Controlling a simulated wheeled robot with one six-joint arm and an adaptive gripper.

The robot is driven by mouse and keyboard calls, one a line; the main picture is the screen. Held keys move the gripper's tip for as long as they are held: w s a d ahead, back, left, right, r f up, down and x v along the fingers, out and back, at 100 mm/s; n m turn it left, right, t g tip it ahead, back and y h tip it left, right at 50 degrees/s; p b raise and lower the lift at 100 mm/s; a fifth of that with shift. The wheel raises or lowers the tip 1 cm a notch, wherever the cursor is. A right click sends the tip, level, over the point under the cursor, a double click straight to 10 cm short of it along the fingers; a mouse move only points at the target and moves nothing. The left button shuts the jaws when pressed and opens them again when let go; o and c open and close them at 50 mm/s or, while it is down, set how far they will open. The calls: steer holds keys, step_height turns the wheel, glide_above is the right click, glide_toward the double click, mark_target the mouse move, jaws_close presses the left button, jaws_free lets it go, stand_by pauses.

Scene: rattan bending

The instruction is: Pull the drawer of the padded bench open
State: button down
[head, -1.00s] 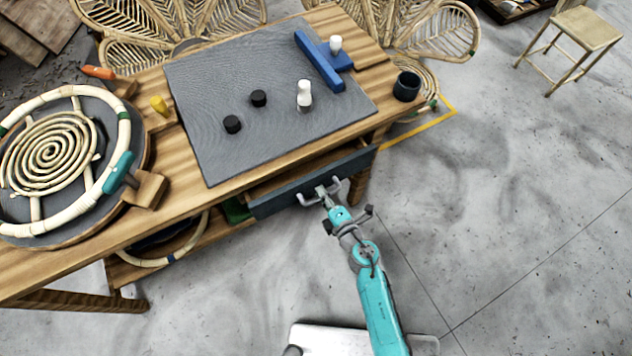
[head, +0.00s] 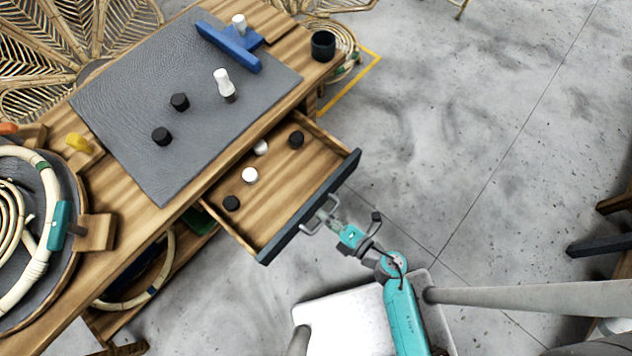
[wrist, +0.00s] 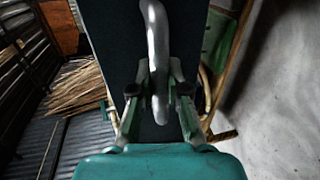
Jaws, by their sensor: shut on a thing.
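The padded bench has a wooden top with a grey pad (head: 150,75). Its drawer (head: 265,185) stands well open, with a dark front panel (head: 310,208) and a wooden inside. Several black and white round pieces lie in the drawer. My gripper (head: 330,222) is at the grey handle (head: 318,214) on the drawer front. In the wrist view the handle (wrist: 156,50) runs between the two fingers of my gripper (wrist: 158,92), which are shut on it, with the dark drawer front (wrist: 115,30) behind.
On the bench top are a blue T-shaped tool (head: 230,45), a white-topped peg (head: 223,84), two black knobs and a dark cup (head: 323,45). A round rattan frame (head: 40,210) is at left. The grey floor (head: 440,130) right of the drawer is clear.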

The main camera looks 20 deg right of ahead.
steer(key=shift+v, duration=0.85)
steer(key=shift+f, duration=0.2)
steer(key=c, duration=1.1)
jaws_free()
steer(key=shift+c, duration=0.2)
